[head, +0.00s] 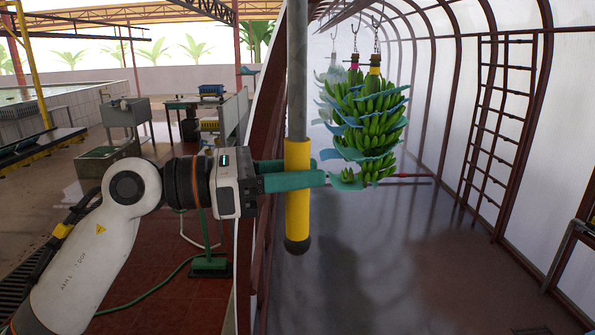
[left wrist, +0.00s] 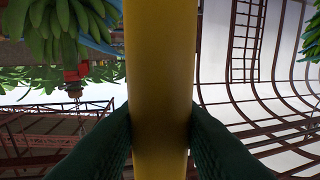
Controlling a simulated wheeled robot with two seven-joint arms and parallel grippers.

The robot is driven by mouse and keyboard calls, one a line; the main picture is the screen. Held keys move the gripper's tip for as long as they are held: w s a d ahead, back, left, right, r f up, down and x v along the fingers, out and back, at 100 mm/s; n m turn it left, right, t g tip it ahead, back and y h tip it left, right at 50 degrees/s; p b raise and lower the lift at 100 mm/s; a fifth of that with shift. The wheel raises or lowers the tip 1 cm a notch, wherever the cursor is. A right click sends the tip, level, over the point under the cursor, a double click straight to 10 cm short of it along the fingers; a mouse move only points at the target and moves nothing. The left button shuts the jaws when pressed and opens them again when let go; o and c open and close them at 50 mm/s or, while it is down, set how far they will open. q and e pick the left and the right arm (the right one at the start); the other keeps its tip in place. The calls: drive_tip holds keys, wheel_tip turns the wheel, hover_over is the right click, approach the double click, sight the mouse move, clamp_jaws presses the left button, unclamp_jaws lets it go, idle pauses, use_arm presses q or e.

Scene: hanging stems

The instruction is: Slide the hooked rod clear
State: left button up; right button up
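The rod (head: 298,215) hangs upright in the middle of the head view. It is a grey pole with a yellow sleeve and a dark rounded lower end. Its top runs out of the picture, so no hook shows. My left gripper (head: 318,172) reaches in from the left with its green fingers on either side of the yellow sleeve, one in front and one behind. In the left wrist view, the yellow sleeve (left wrist: 160,80) fills the middle, and both fingers press against its sides. My right gripper is in neither view.
Banana bunches (head: 368,125) with blue sheets hang from hooks just right of the rod. A brown-framed partition (head: 265,120) stands close behind my left gripper. A wall ladder (head: 495,120) is at the right. The grey floor (head: 390,260) below is clear.

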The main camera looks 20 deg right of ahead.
use_arm(q)
clamp_jaws()
drive_tip(key=w+a+b, duration=0.3)
drive_tip(key=a+b, duration=0.2)
drive_tip(key=a, duration=0.7)
drive_tip(key=shift+w+a, duration=0.35)
drive_tip(key=o, duration=0.9)
unclamp_jaws()
drive_tip(key=shift+a, duration=0.15)
drive_tip(key=shift+w+a, duration=0.1)
